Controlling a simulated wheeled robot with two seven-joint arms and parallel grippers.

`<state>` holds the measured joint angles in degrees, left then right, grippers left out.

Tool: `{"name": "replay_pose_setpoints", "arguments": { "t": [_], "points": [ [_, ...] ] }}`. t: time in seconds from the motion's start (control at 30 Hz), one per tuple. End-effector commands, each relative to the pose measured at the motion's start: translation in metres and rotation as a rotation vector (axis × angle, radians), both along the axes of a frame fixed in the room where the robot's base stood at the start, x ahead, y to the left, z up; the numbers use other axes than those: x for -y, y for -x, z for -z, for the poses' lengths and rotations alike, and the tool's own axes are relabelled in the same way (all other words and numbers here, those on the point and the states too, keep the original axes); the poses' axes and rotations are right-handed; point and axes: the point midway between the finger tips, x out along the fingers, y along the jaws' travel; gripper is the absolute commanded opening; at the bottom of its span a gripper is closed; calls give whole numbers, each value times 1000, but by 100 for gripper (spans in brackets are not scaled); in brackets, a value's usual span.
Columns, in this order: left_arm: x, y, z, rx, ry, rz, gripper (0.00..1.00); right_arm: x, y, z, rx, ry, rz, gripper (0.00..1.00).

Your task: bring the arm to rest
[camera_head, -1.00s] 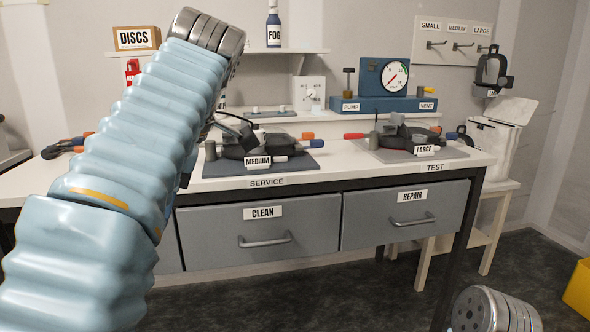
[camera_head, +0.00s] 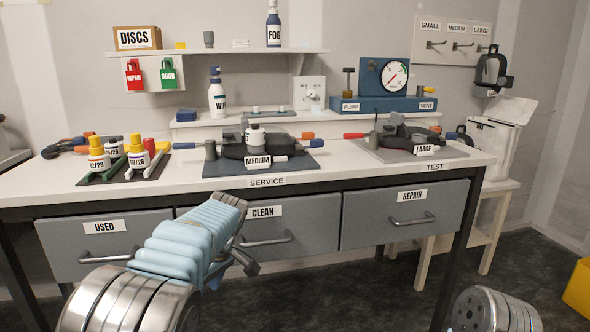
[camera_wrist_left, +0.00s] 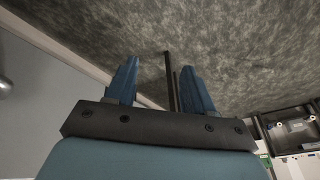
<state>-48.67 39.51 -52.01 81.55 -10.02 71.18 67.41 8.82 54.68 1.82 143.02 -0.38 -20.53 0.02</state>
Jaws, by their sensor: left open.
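My left arm, in a light blue ribbed sleeve with metal joints, comes in from the lower left in the head view. It is in front of the drawers, below the bench top. My left gripper (camera_head: 245,262) shows only in part there, as a dark piece by the sleeve's far end. In the left wrist view the left gripper (camera_wrist_left: 159,85) has its two blue fingers apart, with nothing between them and dark floor behind. A metal joint of mine shows at the bottom right of the head view; my right gripper is not in view.
The bench top (camera_head: 330,183) holds a medium mask (camera_head: 262,145), a large mask (camera_head: 405,140) on a grey mat and several bottles (camera_head: 98,155) on a dark tray. The used (camera_head: 105,240), clean (camera_head: 265,235) and repair (camera_head: 410,210) drawers are shut. A white bin (camera_head: 492,145) stands right.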

Motion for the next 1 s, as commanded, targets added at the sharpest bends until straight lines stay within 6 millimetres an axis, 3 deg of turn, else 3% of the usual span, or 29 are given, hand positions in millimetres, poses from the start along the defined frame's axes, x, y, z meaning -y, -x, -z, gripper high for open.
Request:
{"name": "replay_pose_setpoints", "arguments": {
  "t": [0.03, 0.1, 0.27, 0.4, 0.5, 0.6, 0.7, 0.83, 1.0],
  "points": [
    [-5, 0, 42, -46, 23, 61, 53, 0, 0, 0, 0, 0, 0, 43],
    [-7, 3, 95, -90, 65, 164, 53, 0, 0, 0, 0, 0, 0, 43],
    [-4, 35, 214, -166, 190, 390, 53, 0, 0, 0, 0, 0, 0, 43],
    [12, 92, 304, -190, 330, 579, 53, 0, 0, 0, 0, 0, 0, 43],
    [32, 144, 350, -170, 436, 704, 53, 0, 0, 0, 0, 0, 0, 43],
    [56, 193, 374, -119, 524, 809, 53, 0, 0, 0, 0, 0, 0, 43],
    [77, 230, 379, -58, 580, 885, 53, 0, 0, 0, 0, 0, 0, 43],
    [91, 252, 376, -1, 606, 939, 53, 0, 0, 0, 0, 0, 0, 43],
    [94, 255, 375, 14, 607, 954, 53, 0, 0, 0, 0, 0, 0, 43]
  ]
}}
